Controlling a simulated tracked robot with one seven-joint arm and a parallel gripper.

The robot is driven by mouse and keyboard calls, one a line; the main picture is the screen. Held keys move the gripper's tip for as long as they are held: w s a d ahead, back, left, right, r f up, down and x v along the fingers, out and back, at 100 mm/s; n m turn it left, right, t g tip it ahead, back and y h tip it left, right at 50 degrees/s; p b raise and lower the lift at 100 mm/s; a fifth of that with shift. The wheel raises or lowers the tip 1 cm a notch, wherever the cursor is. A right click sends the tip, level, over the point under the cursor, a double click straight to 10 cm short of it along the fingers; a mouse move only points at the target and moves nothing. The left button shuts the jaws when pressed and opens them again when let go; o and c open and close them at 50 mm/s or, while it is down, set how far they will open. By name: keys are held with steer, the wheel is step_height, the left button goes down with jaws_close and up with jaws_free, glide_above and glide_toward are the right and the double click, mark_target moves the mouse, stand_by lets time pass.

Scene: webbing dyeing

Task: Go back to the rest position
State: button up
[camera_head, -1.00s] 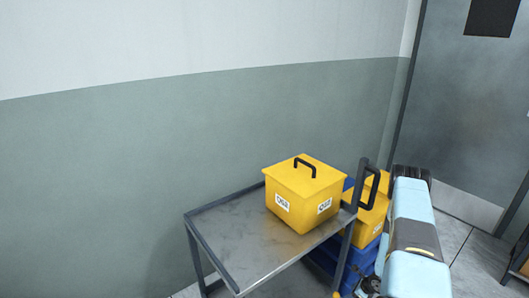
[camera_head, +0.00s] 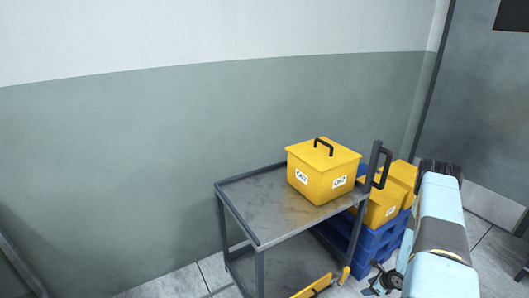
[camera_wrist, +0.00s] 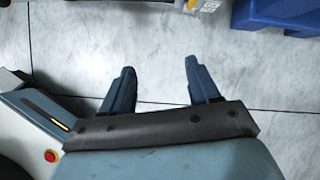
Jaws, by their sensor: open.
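My gripper (camera_wrist: 158,85) is open and empty in the wrist view, its two fingers apart over the pale tiled floor. In the head view my arm reaches down the right side, and the gripper's fingers cannot be made out clearly there. A yellow lidded box (camera_head: 323,172) with a black handle and white labels sits upright on the top shelf of a grey metal cart (camera_head: 262,212). My gripper is apart from the box.
Blue crates or pallets (camera_head: 372,238) stand behind the cart's right end, with more yellow boxes (camera_head: 402,174) on them. A grey door (camera_head: 478,120) is at the right. A grey-green wall (camera_head: 200,140) runs behind the cart. A blue item (camera_wrist: 275,12) shows at the wrist view's top right.

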steer(key=w+a+r+n+y, duration=0.15)
steer(key=w+r, duration=0.25)
steer(key=r, duration=0.4)
steer(key=w+a+r+n, duration=0.1)
steer(key=w+r+n, duration=0.2)
steer(key=r, duration=0.5)
steer(key=w+a+r+n, duration=0.2)
steer(key=w+r, duration=0.2)
steer(key=r, duration=0.5)
steer(key=s+a+r+n+y, duration=0.1)
steer(key=a+r+n, duration=0.35)
steer(key=r, duration=0.85)
steer(key=s+a+r+n, duration=0.1)
steer(key=a+r+n, duration=0.35)
steer(key=r, duration=0.85)
steer(key=s+a+r+n+g+h, duration=0.1)
steer(key=s+a+r+n, duration=0.3)
steer(key=s+r, duration=0.5)
steer(key=s+a+r+n+h, duration=0.1)
steer(key=s+a+r+n, duration=0.1)
steer(key=s+a+r, duration=0.6)
steer(key=s+d+r+n+t+h, duration=0.1)
steer(key=s+r+n+h, duration=0.1)
steer(key=s+r, duration=0.3)
steer(key=s+d+r+n+t+h, duration=0.1)
steer(key=s+r, duration=0.4)
steer(key=s, duration=0.9)
steer(key=shift+d+r+n+h, duration=0.2)
steer(key=shift+n+h, duration=0.35)
steer(key=shift+n, duration=0.7)
